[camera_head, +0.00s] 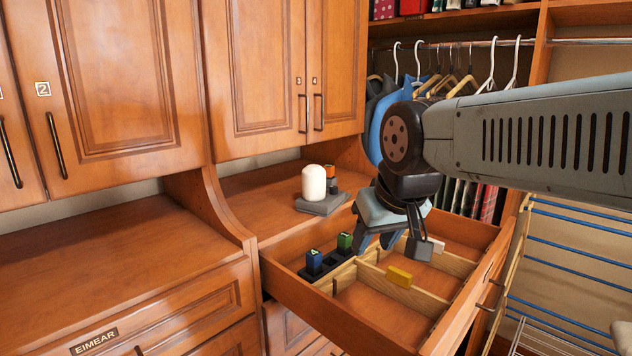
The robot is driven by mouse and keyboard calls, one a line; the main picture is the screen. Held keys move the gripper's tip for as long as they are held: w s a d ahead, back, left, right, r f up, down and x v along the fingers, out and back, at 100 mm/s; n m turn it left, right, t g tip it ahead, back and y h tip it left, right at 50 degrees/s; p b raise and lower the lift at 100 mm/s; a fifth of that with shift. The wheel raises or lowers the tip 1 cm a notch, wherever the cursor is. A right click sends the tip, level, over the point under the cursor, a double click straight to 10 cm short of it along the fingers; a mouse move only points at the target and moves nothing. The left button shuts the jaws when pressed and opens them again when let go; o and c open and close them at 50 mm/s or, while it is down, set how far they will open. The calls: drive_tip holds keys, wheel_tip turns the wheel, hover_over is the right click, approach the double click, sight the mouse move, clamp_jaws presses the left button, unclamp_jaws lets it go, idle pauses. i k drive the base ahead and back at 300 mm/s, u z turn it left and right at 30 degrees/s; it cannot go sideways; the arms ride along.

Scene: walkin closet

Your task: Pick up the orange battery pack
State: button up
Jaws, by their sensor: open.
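A small dark item with an orange top (331,172) stands on the counter beside a white rounded object (314,183); it looks most like the orange battery pack, but it is too small to be sure. A blue pack (314,262) and a green pack (345,242) stand upright in a black holder (336,262) in the open drawer. My gripper (391,243) is open and points down over the drawer, to the right of the green pack and apart from the orange-topped item. The space between its fingers shows no held object.
The open drawer (340,323) has wooden dividers and a yellow block (399,277) on one divider. A grey base (322,203) lies under the white object. Cabinets (110,80) rise at left; hanging clothes and hangers (490,68) are behind. The left counter (100,255) is clear.

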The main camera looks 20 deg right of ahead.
sight(329, 169)
drive_tip(key=u, duration=1.45)
drive_tip(key=k, duration=1)
drive_tip(key=z, duration=1.55)
drive_tip(key=i, duration=1)
drive_tip(key=z, duration=0.05)
